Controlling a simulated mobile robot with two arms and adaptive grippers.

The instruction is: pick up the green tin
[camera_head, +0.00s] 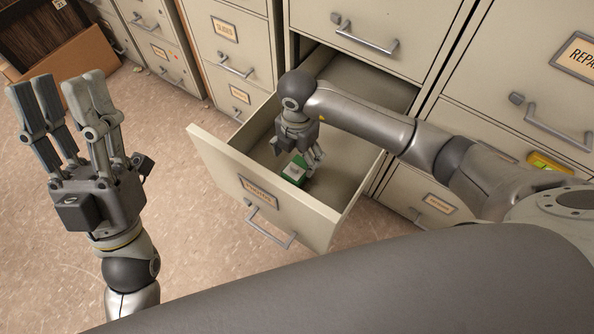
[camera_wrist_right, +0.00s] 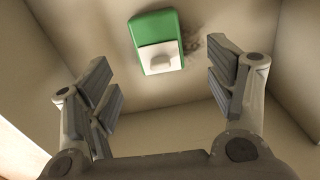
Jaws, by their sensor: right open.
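The green tin (camera_head: 295,170) lies on the floor of the open drawer (camera_head: 330,212), close behind its front panel. In the right wrist view the green tin (camera_wrist_right: 156,28) shows a white patch on its face and sits beyond the fingertips, near the top middle. My right gripper (camera_head: 308,158) reaches down into the drawer over the tin. In the wrist view my right gripper (camera_wrist_right: 160,88) has its fingers spread wide, with nothing between them. My left gripper (camera_head: 62,95) is raised at the left, its fingers pointing up, apart and empty.
The drawer walls stand close around my right gripper. Filing cabinets (camera_head: 360,25) with handles line the back and right. A yellow object (camera_head: 545,161) lies at the right cabinet. A cardboard box (camera_head: 70,65) stands at the far left. The floor (camera_head: 195,230) left of the drawer is clear.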

